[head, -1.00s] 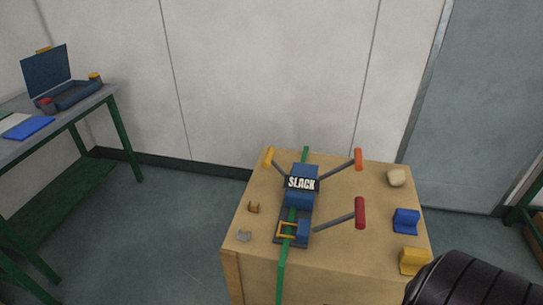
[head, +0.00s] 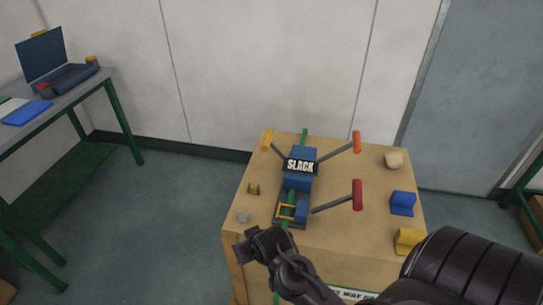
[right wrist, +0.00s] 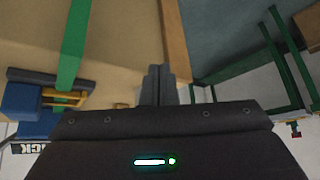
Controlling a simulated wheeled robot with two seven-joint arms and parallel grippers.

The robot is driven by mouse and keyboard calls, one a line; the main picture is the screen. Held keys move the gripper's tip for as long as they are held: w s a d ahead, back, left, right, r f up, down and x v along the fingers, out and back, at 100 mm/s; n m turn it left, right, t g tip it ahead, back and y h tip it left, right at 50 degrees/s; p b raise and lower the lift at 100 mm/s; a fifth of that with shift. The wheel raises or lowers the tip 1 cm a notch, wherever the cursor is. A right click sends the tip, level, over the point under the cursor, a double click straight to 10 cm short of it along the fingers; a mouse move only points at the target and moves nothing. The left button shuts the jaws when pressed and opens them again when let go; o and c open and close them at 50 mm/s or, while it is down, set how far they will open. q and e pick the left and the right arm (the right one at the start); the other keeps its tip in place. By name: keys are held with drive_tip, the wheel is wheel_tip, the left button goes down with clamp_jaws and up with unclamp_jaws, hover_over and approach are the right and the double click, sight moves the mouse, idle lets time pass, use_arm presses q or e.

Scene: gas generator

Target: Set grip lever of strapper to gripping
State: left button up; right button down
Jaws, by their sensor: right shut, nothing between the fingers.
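The strapper (head: 297,180) is a blue tool on a wooden crate, with a dark plate reading "SLACK" (head: 300,167). It has a red-handled lever (head: 357,195) and an orange-handled lever (head: 356,142) reaching right, and a yellow-handled lever (head: 267,140) at upper left. I cannot tell which is the grip lever. My right gripper (head: 258,246) is over the crate's front left edge, in front of the strapper, touching no lever. In the right wrist view its fingers (right wrist: 157,84) are shut and empty; part of the strapper (right wrist: 32,110) shows at left. My left gripper is not in view.
A green strap (head: 305,134) runs through the strapper; it also shows in the right wrist view (right wrist: 75,45). A blue block (head: 403,203), a yellow block (head: 408,240) and a beige lump (head: 395,160) sit along the crate's right side. A workbench (head: 85,92) stands at left.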

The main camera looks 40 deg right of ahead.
drive_tip(key=w+d+r+m+t+h, duration=0.2)
drive_tip(key=w+d+r+m+h, duration=0.3)
drive_tip(key=d+r, duration=0.3)
drive_tip(key=w+d+r+m+t+h, duration=0.2)
drive_tip(key=w+d+r+m+h, duration=0.2)
drive_tip(key=w+d+r+m, duration=0.2)
drive_tip(key=d+r+m, duration=0.2)
drive_tip(key=d+r, duration=0.1)
drive_tip(key=shift+w+d+r+m+t+h, duration=0.2)
drive_tip(key=shift+d+m+t+h, duration=0.1)
drive_tip(key=shift+d+t+h, duration=0.1)
